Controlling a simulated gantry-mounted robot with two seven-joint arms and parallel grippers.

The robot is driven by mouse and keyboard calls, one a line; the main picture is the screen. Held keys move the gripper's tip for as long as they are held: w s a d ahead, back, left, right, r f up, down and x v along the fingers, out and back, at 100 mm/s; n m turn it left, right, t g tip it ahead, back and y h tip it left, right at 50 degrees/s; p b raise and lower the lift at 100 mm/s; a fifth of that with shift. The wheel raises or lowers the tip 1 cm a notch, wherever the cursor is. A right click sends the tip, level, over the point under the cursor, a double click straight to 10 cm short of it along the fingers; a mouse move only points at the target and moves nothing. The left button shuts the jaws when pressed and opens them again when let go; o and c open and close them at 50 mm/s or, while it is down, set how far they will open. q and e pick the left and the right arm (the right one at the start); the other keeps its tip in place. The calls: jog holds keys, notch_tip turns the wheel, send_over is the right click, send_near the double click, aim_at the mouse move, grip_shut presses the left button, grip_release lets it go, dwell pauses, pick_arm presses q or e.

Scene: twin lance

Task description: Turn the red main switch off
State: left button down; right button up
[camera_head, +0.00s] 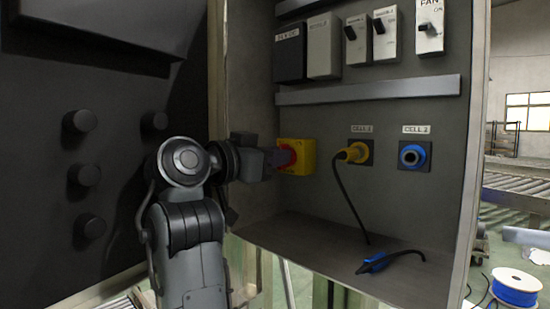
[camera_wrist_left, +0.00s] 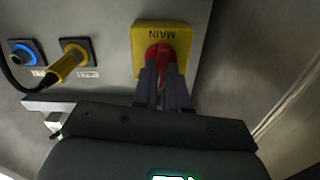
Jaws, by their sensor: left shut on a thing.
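The red main switch (camera_head: 287,156) sits on a yellow plate (camera_head: 308,157) at the lower left of the cabinet's back panel. In the left wrist view the red switch (camera_wrist_left: 160,53) shows on its yellow plate (camera_wrist_left: 160,27), which reads MAIN upside down. My left gripper (camera_head: 272,158) comes in from the left and is shut on the red switch. In the left wrist view its two dark fingers (camera_wrist_left: 163,84) sit at either side of the red handle. The fingers hide part of the handle, and I cannot read its on or off mark. My right gripper is not in view.
A yellow plug (camera_head: 352,153) with a black cable is in the CELL 1 socket. The blue CELL 2 socket (camera_head: 411,156) is empty. A blue plug (camera_head: 374,263) lies on the cabinet floor. Breakers (camera_head: 385,34) line the top. The open door (camera_head: 60,180) stands left.

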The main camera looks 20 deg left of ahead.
pick_arm(q)
jog(key=n, duration=0.5)
jog(key=n+b, duration=0.1)
jog(key=n, duration=0.4)
jog(key=shift+a+n+b, duration=0.2)
jog(key=shift+n+b, duration=0.1)
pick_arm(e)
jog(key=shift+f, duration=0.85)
pick_arm(q)
jog(key=c, duration=1.2)
grip_release()
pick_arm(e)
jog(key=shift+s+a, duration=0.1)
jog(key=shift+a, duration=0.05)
pick_arm(q)
jog(key=shift+o, duration=0.2)
jog(key=p+v, duration=0.2)
jog(key=v, duration=0.9)
jog(key=shift+p, duration=0.3)
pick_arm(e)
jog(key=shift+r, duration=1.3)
